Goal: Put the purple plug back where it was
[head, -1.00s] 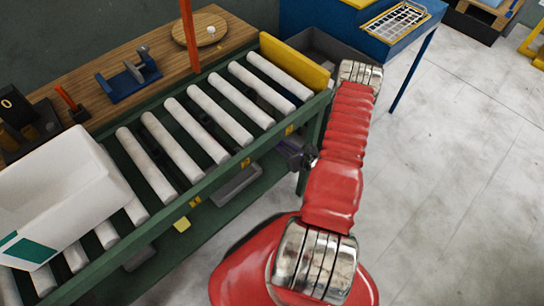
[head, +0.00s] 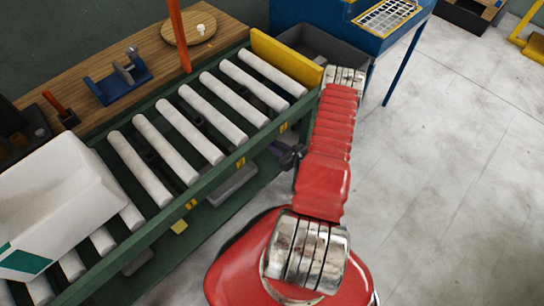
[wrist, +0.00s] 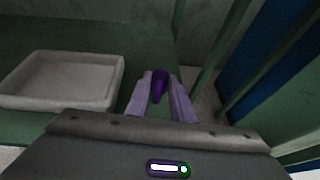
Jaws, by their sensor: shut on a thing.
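The purple plug (wrist: 160,84) is between the two fingers of my gripper (wrist: 162,92) in the wrist view, with its dark round end facing up. My gripper is shut on it. In the head view my gripper (head: 288,157) is a small dark shape by the front side of the roller conveyor, below its edge, and the plug cannot be made out there. The wrist view shows it over the green lower shelf (wrist: 40,45), right of a pale tray (wrist: 62,80). The plug's former place cannot be told from these frames.
The roller conveyor (head: 215,178) carries a white bin (head: 55,205) at left and ends at a yellow stop (head: 286,58). A grey bin (head: 320,50) and a blue table (head: 330,20) stand behind. Green posts (wrist: 235,60) rise right of my gripper.

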